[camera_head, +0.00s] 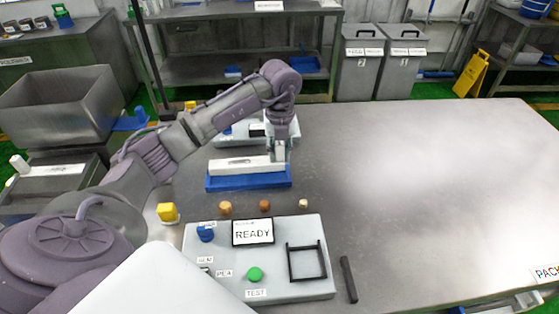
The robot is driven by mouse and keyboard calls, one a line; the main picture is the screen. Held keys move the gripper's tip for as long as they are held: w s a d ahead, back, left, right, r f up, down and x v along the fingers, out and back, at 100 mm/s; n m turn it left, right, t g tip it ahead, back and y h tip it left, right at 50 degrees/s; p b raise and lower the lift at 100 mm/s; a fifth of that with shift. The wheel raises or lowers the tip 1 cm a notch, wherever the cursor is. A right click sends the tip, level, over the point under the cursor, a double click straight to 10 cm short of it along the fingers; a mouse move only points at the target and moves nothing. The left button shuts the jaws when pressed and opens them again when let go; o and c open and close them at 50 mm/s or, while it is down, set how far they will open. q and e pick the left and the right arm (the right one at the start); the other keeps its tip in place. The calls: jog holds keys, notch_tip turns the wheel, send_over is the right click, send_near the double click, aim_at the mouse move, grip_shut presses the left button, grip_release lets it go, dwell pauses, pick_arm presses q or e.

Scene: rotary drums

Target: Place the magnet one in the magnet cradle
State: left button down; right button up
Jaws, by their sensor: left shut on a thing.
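A long pale bar (238,166), which looks like the magnet, lies lengthwise along a blue cradle-like holder (249,182) on the grey table. My left gripper (277,157) points down at the right end of the bar and is shut on it. I cannot tell whether the bar rests fully in the holder or is held just above it. The fingertips and the bar's right end are partly hidden. No label on the bar or holder can be read. My right gripper is not in view.
A grey panel (215,275) with a READY screen, a green button (254,274) and a black frame (307,262) stands in front. Small wooden pieces (265,205) and a yellow block (167,212) lie nearby. A black rod (348,279) lies right of the panel. The table's right side is clear.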

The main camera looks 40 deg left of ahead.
aim_at(280, 161)
pick_arm(q)
jog(key=shift+f, duration=0.25)
notch_tip(280, 161, down, 4)
jog(key=shift+r+p, duration=0.2)
jog(key=shift+p, duration=0.35)
jog(key=c, duration=0.9)
grip_release()
jog(key=shift+r, duration=0.1)
jog(key=shift+r, duration=0.2)
notch_tip(280, 161, up, 10)
jog(key=shift+r+b, duration=0.25)
jog(key=shift+b, duration=0.85)
jog(key=shift+r, duration=0.45)
